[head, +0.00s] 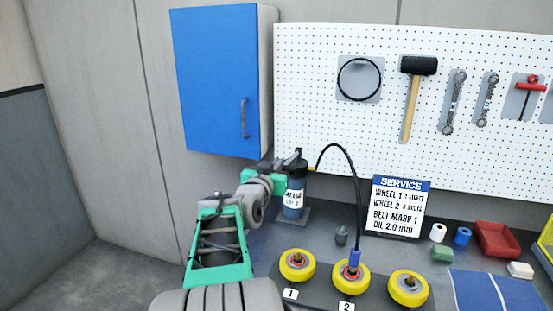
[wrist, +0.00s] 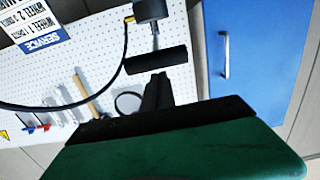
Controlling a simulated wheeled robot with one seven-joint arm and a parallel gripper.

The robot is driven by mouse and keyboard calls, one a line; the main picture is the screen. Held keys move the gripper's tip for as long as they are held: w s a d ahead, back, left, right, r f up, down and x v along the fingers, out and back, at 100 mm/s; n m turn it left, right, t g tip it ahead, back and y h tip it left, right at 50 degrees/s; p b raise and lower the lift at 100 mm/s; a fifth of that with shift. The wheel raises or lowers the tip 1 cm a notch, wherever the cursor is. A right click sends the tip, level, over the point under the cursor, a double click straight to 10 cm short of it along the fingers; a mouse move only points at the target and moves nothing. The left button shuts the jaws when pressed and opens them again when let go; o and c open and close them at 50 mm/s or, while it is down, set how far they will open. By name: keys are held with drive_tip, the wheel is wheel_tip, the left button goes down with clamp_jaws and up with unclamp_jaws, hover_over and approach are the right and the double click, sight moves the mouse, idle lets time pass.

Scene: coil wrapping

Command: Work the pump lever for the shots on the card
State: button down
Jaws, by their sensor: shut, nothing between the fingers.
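The grease pump (head: 293,190) is a dark cylinder with a white label, standing on the bench against the pegboard. In the wrist view a black bar, apparently its lever (wrist: 155,60), lies just beyond the fingertips. My gripper (wrist: 157,88) is shut and empty, close to that bar; I cannot tell whether they touch. In the head view my green hand is beside the pump's top. A black hose runs from the pump to a blue coupler (head: 354,259) on the yellow wheel marked 2 (head: 350,274). The service card (head: 398,207) lists Wheel 1 and Wheel 2; the shot counts are blurred.
Yellow wheels (head: 297,265) and (head: 408,287) flank the middle one on a dark plate. A blue cabinet (head: 215,78) hangs above the arm. A red bin (head: 496,240), small rolls and a blue mat (head: 495,292) lie right. Tools hang on the pegboard (head: 310,50).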

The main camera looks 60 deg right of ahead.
wheel_tip(320, 180, down, 10)
drive_tip(key=a+h+b, duration=0.1)
drive_tip(key=h+b, duration=0.1)
drive_tip(key=b, duration=1.8)
drive_tip(key=shift+f+h, duration=0.25)
drive_tip(key=shift+h, duration=0.15)
drive_tip(key=shift+s+f, duration=0.1)
drive_tip(key=shift+f, duration=0.05)
drive_tip(key=shift+a, duration=0.1)
wheel_tip(320, 180, up, 5)
drive_tip(key=a, duration=0.3)
drive_tip(key=b+v, duration=0.2)
drive_tip(key=v, duration=0.7)
drive_tip(key=shift+s+f, duration=0.35)
